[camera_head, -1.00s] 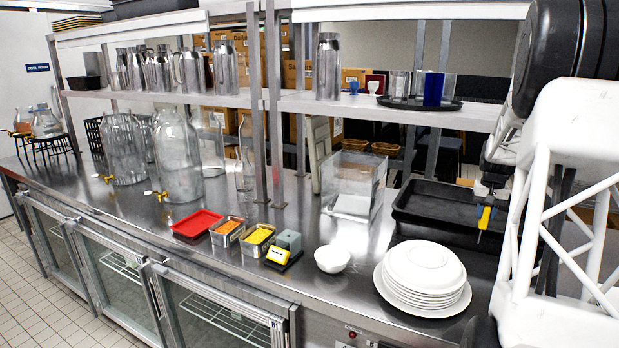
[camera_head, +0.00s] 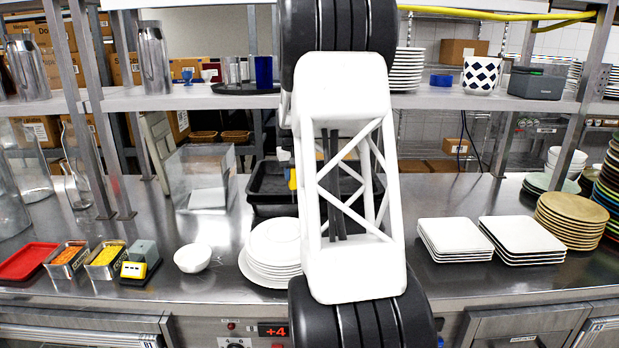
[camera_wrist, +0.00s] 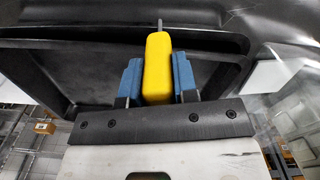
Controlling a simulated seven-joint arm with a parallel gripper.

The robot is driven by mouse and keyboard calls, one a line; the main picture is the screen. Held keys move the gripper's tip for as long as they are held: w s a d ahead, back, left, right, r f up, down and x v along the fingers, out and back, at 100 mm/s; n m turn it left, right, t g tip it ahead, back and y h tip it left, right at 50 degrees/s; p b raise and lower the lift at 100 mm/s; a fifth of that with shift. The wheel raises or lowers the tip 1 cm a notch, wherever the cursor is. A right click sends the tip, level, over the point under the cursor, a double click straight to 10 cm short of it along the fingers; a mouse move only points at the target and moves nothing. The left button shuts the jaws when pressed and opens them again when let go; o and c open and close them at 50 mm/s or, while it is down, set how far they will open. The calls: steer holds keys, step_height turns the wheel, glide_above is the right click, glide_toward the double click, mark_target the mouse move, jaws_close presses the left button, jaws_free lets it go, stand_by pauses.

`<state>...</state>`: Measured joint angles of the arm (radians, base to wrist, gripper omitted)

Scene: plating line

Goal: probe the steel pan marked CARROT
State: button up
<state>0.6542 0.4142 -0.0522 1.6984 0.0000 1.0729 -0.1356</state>
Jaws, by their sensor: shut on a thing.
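A small steel pan with orange food (camera_head: 67,261) stands on the counter at the left, next to a steel pan with yellow food (camera_head: 104,263). The lettering on the pans is too small to read. My gripper (camera_wrist: 158,82) is shut on a yellow-handled probe (camera_wrist: 157,65), between two blue fingers. A short grey tip shows past its handle. In the head view a bit of the yellow probe (camera_head: 292,179) shows at the black tray (camera_head: 262,198), far right of the pans. My arm hides most of the gripper there.
A red tray (camera_head: 25,263) lies left of the pans. A grey and yellow device (camera_head: 140,263), a white bowl (camera_head: 192,258) and stacked round plates (camera_head: 271,250) stand to their right. A clear box (camera_head: 205,180) is behind. The shelf (camera_head: 190,99) overhangs the counter's back.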

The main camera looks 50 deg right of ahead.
steer(key=w+a+r+n, duration=0.1)
steer(key=w+a+n, duration=0.2)
steer(key=w+a, duration=1)
steer(key=w+a+r+n, duration=0.1)
steer(key=w+a+n, duration=0.1)
steer(key=w+a, duration=1.1)
steer(key=w+a+n, duration=0.2)
steer(key=a, duration=1.8)
steer(key=w+a+n, duration=0.2)
steer(key=a+n, duration=0.1)
steer(key=a, duration=1.8)
steer(key=shift+w+a+f, duration=0.25)
steer(key=shift+w, duration=0.15)
steer(key=shift+f, duration=0.2)
step_height(320, 180, down, 8)
steer(key=shift+r, duration=0.25)
steer(key=shift+r, duration=0.1)
